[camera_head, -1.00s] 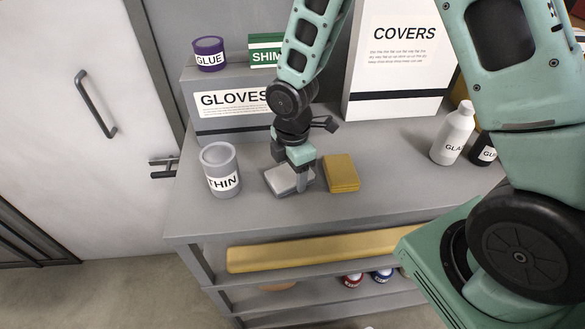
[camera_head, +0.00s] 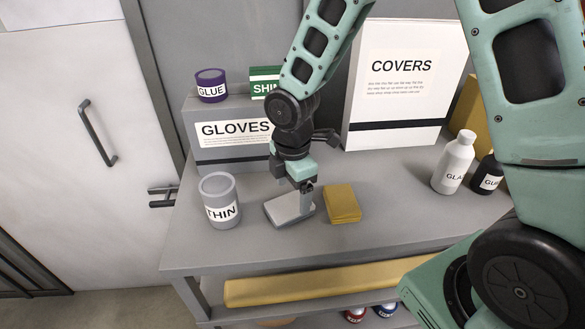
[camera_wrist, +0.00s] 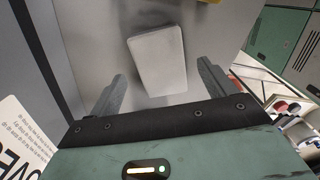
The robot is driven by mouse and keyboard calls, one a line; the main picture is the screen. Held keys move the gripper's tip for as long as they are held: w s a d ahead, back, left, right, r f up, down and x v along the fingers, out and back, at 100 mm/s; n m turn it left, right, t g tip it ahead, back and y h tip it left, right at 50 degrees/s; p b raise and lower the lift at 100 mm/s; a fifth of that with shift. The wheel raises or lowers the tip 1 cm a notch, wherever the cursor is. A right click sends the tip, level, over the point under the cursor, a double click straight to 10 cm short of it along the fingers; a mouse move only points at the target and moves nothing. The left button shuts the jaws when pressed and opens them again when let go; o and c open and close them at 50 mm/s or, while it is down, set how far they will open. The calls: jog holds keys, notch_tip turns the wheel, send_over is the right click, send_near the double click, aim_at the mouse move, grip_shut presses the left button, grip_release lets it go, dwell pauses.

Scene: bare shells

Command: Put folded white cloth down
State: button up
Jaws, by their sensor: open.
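The folded white cloth (camera_head: 283,211) lies flat on the grey shelf top, between the THIN can and a folded yellow cloth. It also shows in the wrist view (camera_wrist: 158,62), as a pale block beyond and between the fingers. My gripper (camera_head: 307,200) is over the white cloth's right part in the head view, pointing down. In the wrist view my gripper (camera_wrist: 162,88) has its two fingers wide apart, with clear gaps to the cloth on both sides. The gripper hides part of the cloth in the head view.
The THIN can (camera_head: 220,200) stands left of the cloth and the yellow cloth (camera_head: 341,203) lies close on the right. Behind are the GLOVES box (camera_head: 235,160) and COVERS box (camera_head: 395,115). The GLA bottle (camera_head: 454,162) stands further right. Shelf top between is clear.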

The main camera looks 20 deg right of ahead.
aim_at(292, 203)
notch_tip(292, 203, up, 8)
jog(key=b, duration=0.1)
jog(key=s+a+r+m, duration=0.1)
jog(key=s+a+m, duration=0.2)
jog(key=s, duration=0.7)
jog(key=s+a+r+m, duration=0.1)
jog(key=s+a+m, duration=0.3)
jog(key=s+m, duration=0.4)
jog(key=shift+s+r+y, duration=0.3)
jog(key=shift+s+r, duration=0.05)
jog(key=shift+s, duration=0.75)
